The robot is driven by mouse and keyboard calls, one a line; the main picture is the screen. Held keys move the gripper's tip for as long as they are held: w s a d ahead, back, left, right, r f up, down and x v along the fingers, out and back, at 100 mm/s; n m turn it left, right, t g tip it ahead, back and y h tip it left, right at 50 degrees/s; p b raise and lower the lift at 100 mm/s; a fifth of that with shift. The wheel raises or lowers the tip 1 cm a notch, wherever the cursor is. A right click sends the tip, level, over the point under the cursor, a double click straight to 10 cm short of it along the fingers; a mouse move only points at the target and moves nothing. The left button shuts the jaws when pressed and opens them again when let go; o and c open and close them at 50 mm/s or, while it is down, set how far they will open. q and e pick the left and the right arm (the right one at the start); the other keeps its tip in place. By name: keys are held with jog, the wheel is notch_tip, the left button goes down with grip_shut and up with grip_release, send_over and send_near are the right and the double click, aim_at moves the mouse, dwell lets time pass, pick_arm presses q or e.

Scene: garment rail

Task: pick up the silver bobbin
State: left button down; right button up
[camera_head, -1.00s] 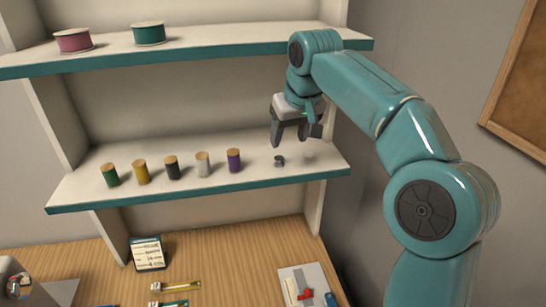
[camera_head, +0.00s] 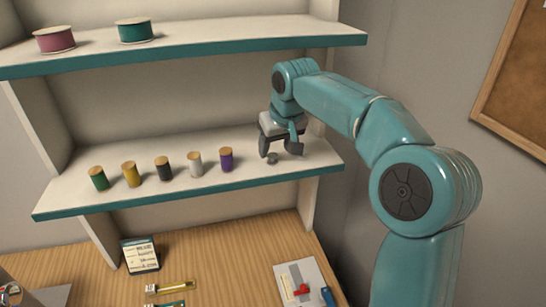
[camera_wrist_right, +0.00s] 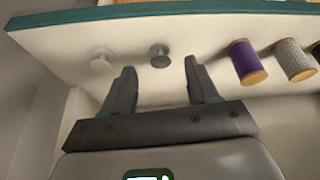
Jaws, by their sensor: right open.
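A small dark-grey metallic bobbin, the silver bobbin (camera_head: 272,158), stands on the middle shelf, to the right of the thread spools. It also shows in the right wrist view (camera_wrist_right: 160,54), just beyond the gap between the fingertips. My right gripper (camera_head: 281,153) is open and empty, low over the shelf at the bobbin. In the right wrist view its fingers (camera_wrist_right: 160,68) lie on either side of the bobbin's line, apart from it. A pale, whitish bobbin (camera_wrist_right: 101,60) stands beside the silver one in that view. My left gripper is not in view.
Several thread spools stand in a row on the middle shelf (camera_head: 120,207); the purple spool (camera_head: 226,160) is nearest the bobbin. The upper shelf (camera_head: 230,47) carries two ribbon rolls. The wooden table (camera_head: 225,265) below holds a card and small tools.

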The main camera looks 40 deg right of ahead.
aim_at(273, 155)
jog(key=x, duration=0.3)
jog(key=shift+w+d+f, duration=0.1)
jog(key=shift+w+f, duration=0.1)
jog(key=shift+w, duration=0.15)
jog(key=shift+w+f, duration=0.1)
jog(key=shift+w, duration=0.1)
jog(key=shift+s, duration=0.4)
jog(key=shift+c, duration=0.9)
jog(key=shift+s, duration=0.15)
jog(key=c, duration=0.5)
grip_shut()
jog(key=shift+w, duration=0.35)
jog(key=shift+s, duration=0.1)
